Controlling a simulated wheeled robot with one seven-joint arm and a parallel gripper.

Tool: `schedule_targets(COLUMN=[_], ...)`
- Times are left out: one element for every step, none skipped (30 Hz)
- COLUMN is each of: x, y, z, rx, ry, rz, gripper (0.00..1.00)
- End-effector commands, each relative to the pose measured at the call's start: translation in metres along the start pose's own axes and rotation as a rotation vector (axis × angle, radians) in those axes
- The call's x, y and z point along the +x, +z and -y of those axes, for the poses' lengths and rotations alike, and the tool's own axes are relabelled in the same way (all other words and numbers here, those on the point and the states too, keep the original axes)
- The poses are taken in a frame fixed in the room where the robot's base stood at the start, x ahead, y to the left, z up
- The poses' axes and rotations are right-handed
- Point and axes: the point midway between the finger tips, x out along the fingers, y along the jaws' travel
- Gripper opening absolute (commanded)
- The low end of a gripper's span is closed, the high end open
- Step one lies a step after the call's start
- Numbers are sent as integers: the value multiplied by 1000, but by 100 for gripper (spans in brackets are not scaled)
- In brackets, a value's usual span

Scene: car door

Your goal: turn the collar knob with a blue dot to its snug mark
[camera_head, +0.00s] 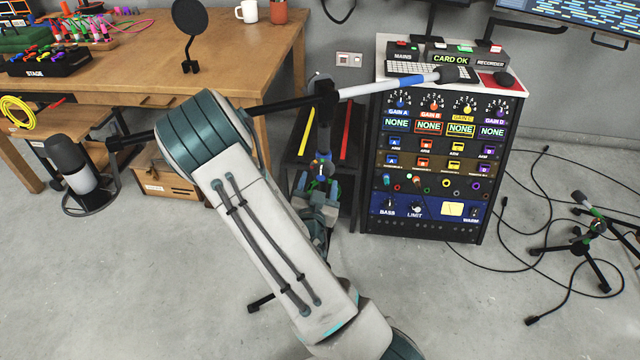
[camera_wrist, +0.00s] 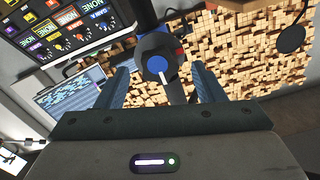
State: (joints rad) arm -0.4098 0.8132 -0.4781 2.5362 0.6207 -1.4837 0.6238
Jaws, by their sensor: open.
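In the wrist view, a round dark knob with a blue dot (camera_wrist: 156,64) sits on a dark upright stand. A white pointer line on it points down and slightly right in the picture. A small red mark shows on the collar to its right. My gripper (camera_wrist: 160,70) is open, with one finger on each side of the knob and visible gaps between. In the head view, the stand (camera_head: 325,105) carries a long boom beside the console. My arm hides part of it, and the knob is too small there to read.
The console (camera_head: 440,150) with knobs and screens stands right of the stand. A wooden desk (camera_head: 150,60) is at the left. A microphone (camera_head: 72,165) stands on the floor at the left. Cables (camera_head: 545,250) and a small tripod (camera_head: 590,235) lie on the right floor.

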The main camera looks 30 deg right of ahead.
Motion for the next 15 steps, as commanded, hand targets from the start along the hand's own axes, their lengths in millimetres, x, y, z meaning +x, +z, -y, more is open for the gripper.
schedule_targets(x=[3, 5, 7, 9, 10, 12, 18, 22, 27, 30, 32, 34, 36, 37, 38], y=[4, 4, 4, 3, 3, 2, -1, -1, -1, -1, -1, -1, -1, -1, -1], z=[-1, -2, -1, -1, -2, -2, -1, -1, -1, -1, 0, 0, 0, 0, 0], rx=[3, 3, 3, 3, 2, 1, 0, -1, -1, 0, -1, -1, -1, -1, -1], ry=[0, 0, -1, -1, 0, 0, 0, 0, 1, 0, 0, 0, -1, -1, -1], rz=[-4, -3, -3, -3, -3, -2, -3, -3, -2, -2, -1, -1, -1, -1, 0], gripper=[62, 62, 62, 62, 62, 62, 62, 62, 62, 62, 62, 62, 62, 62, 62])
